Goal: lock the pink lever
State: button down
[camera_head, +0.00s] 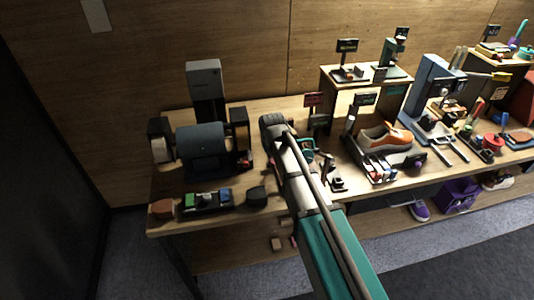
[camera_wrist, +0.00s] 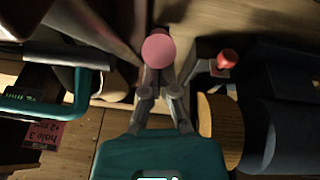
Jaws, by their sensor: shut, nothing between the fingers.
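The pink lever's round knob (camera_wrist: 159,50) shows in the wrist view, straight ahead of my fingertips. My gripper (camera_wrist: 159,80) is shut with nothing between its fingers. The fingertips are at the near edge of the knob; I cannot tell whether they touch it. The lever's lower part is hidden or too dark to make out. In the head view my arm covers this spot, and neither the knob nor the fingertips can be made out there.
A red knob (camera_wrist: 228,58) stands to the right in the wrist view. A teal handle (camera_wrist: 35,106) and a pink tag (camera_wrist: 45,132) are at left. In the head view a bench grinder (camera_head: 203,150) stands left of my arm, and a sneaker station (camera_head: 384,140) right.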

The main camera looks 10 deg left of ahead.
jog(key=shift+s+a, duration=0.1)
jog(key=shift+a+r, duration=0.1)
jog(key=shift+a, duration=0.05)
jog(key=w+p+v, duration=0.2)
jog(key=p+v, duration=0.9)
jog(key=shift+a+r, duration=0.4)
jog(key=shift+a, duration=0.2)
jog(key=shift+s, duration=0.1)
dwell(0.6)
jog(key=s+d+f+m+g+b, duration=0.1)
jog(key=s+d, duration=0.4)
jog(key=d, duration=0.6)
jog(key=s+d+f+m+g+b, duration=0.1)
jog(key=s+d, duration=0.4)
jog(key=d, duration=0.6)
jog(key=s+d+f+m+g+b, duration=0.1)
jog(key=s+d+f+m, duration=0.2)
jog(key=d, duration=0.7)
jog(key=shift+s+d+m+h+b, duration=0.4)
jog(key=shift+s+m, duration=0.6)
jog(key=shift+s, duration=0.05)
